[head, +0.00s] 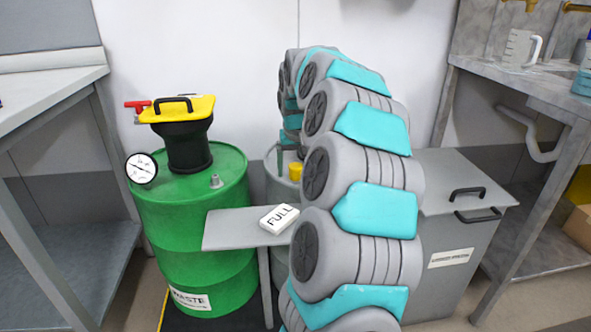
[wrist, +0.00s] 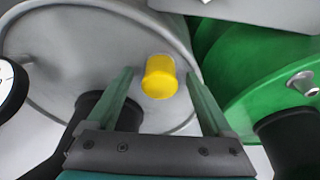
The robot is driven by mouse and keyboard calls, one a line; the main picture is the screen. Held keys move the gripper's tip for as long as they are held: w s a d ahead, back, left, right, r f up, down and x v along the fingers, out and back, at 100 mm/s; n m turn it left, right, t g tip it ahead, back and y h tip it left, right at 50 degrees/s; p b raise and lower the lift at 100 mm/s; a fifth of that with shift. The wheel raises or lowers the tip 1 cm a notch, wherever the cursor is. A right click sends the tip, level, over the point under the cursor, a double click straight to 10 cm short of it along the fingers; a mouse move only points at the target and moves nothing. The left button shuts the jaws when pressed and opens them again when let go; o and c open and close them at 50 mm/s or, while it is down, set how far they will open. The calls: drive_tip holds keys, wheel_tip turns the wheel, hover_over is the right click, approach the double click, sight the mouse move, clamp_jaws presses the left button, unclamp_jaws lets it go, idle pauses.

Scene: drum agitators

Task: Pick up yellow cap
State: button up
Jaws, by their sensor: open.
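The yellow cap (head: 295,171) is on top of the grey drum (head: 257,184), partly hidden behind my arm in the head view. In the wrist view the cap (wrist: 159,77) stands on the grey drum lid (wrist: 85,45). My gripper (wrist: 158,76) is open, with one finger on each side of the cap in the picture. Clear gaps show between the cap and both fingers. I cannot tell how far above the lid the fingertips are.
A green waste drum (head: 190,235) with a black and yellow funnel (head: 187,135) and a gauge (head: 141,168) stands to the left. A grey bin (head: 450,240) stands right.

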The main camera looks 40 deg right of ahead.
clamp_jaws()
idle(0.7)
